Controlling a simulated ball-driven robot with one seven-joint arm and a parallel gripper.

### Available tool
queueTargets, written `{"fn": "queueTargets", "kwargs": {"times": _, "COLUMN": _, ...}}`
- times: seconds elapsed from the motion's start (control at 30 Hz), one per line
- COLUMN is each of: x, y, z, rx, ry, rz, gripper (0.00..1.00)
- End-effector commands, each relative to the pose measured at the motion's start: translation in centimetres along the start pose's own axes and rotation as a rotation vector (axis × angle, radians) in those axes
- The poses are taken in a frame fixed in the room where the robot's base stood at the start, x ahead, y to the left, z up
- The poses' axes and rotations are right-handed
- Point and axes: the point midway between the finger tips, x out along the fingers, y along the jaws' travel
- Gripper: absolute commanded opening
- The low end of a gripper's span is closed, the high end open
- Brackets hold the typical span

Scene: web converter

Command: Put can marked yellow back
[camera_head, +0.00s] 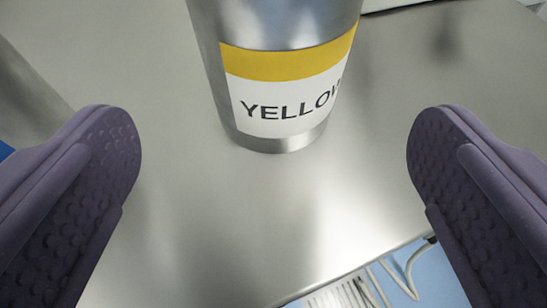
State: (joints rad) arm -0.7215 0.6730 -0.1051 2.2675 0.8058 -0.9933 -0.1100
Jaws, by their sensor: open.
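A shiny metal can (285,85) with a yellow-and-white label reading "YELLOW" stands upright on a metal surface (225,225). Its top is cut off by the upper edge of the picture. My gripper (273,150) is open, with one purple padded finger at the left and one at the right. The can is between the two fingers in the picture, beyond their tips, with clear gaps on both sides. Nothing is held.
The metal surface is bare around the can. Its front edge runs across the lower right. Below that edge are a white slatted thing (345,292), a pale cable (412,272) and a blue area. A raised metal part (25,95) is at the left.

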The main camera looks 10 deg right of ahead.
Motion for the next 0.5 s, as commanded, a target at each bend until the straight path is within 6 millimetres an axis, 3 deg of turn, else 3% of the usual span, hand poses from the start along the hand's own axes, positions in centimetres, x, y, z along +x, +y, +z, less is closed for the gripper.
{"fn": "queueTargets", "kwargs": {"times": 0.03, "x": -1.2, "y": -0.1, "z": -0.2, "rx": -0.002, "ry": -0.001, "rz": -0.003, "gripper": 1.0}}
{"fn": "queueTargets", "kwargs": {"times": 0.2, "x": -3.6, "y": 0.0, "z": -0.1, "rx": -0.001, "ry": 0.001, "rz": -0.001, "gripper": 1.0}}
{"fn": "queueTargets", "kwargs": {"times": 0.5, "x": -4.3, "y": 0.0, "z": 0.0, "rx": 0.0, "ry": 0.001, "rz": 0.0, "gripper": 1.0}}
